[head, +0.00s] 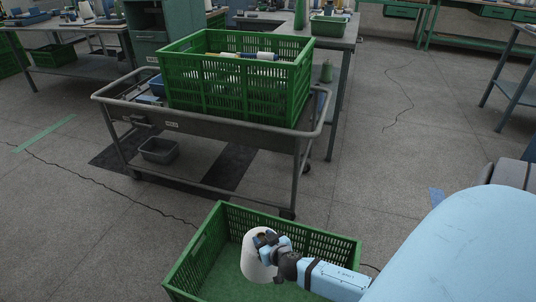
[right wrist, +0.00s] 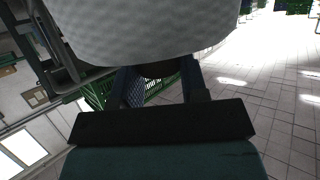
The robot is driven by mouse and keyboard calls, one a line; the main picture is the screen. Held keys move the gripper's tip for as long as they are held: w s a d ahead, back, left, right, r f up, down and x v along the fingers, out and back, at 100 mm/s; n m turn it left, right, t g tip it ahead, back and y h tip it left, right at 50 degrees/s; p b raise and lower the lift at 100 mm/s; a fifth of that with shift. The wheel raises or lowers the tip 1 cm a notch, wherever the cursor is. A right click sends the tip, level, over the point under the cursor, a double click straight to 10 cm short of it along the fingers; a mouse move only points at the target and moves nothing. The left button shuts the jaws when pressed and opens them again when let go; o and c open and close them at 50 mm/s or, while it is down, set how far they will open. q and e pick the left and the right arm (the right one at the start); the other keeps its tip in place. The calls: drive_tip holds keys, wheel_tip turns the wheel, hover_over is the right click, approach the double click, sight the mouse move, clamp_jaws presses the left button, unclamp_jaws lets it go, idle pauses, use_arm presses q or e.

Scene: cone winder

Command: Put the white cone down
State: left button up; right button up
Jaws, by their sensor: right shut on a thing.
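The white cone (head: 254,262) shows in the head view within the outline of the green crate (head: 191,266) on the floor. My right gripper (head: 268,241) is shut on the cone near its narrow top. In the right wrist view the cone (right wrist: 145,28) fills the top of the picture, between and beyond the fingers of my right gripper (right wrist: 158,75). The cone looks roughly upright; I cannot tell whether its base touches the crate floor. The visible crate floor is green and bare. My left gripper is not in view.
A grey cart (head: 222,131) stands behind the floor crate. It carries another green crate (head: 236,80) with several items in it. Workbenches stand farther back. The floor at right is mostly clear.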

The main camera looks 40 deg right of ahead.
drive_tip(key=f+b, duration=0.2)
drive_tip(key=f, duration=0.3)
drive_tip(key=s+f+b, duration=0.1)
drive_tip(key=f+b, duration=0.2)
drive_tip(key=f, duration=0.2)
drive_tip(key=d+f+b, duration=0.1)
drive_tip(key=f+b, duration=0.1)
drive_tip(key=f, duration=0.3)
drive_tip(key=shift+s+d+b, duration=0.1)
drive_tip(key=shift+s+b, duration=0.3)
use_arm(q)
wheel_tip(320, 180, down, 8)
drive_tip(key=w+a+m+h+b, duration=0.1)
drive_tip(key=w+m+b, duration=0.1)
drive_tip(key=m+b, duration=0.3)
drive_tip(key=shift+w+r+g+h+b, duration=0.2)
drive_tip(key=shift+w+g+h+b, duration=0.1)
drive_tip(key=shift+b, duration=0.25)
use_arm(e)
wheel_tip(320, 180, down, 11)
drive_tip(key=o, duration=1)
drive_tip(key=shift+f, duration=0.2)
